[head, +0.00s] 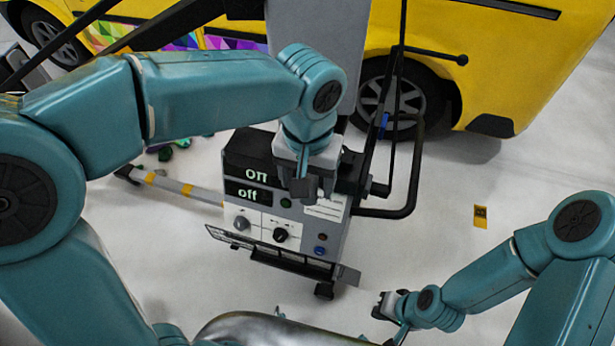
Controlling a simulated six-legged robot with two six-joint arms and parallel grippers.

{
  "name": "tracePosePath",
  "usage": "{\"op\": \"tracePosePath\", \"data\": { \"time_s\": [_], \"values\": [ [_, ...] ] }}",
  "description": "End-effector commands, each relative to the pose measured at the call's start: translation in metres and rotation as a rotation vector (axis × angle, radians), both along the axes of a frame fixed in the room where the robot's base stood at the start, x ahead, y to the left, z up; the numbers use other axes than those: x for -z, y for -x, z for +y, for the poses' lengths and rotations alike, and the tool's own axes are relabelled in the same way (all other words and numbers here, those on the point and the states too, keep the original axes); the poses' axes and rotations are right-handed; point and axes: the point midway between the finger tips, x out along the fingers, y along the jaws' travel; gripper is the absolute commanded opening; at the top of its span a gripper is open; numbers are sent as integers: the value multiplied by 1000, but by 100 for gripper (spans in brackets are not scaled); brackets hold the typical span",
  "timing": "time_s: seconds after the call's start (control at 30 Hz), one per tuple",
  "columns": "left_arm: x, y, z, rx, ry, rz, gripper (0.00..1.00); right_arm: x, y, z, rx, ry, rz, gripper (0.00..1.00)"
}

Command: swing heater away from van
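The yellow van (535,60) stands across the back, with a multicoloured triangle pattern low on its left part. The heater stands in front of it: a grey control box (262,222) with two displays and knobs, a black bent handle (414,165), and black poles. A large grey panel (318,40) rises behind the box, in front of the van's side. My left gripper (312,190) points down at the top right of the box; its fingers are partly hidden, and contact is unclear. My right gripper (384,305) is low, right of the box, apart from the handle.
A striped grey leg (175,187) extends left from the control box. A small yellow card (480,216) lies on the floor at right. Small coloured bits (165,152) lie at left. The pale floor between the van's rear wheel and my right arm is largely clear.

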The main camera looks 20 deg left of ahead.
Motion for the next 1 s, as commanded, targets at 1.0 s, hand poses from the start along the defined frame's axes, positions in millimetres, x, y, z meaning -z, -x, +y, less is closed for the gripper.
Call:
{"op": "tracePosePath", "data": {
  "time_s": [1.0],
  "values": [
    [-89,-1,0,0,1,-2,68,-34,0,0,0,0,0,0]
  ]
}}
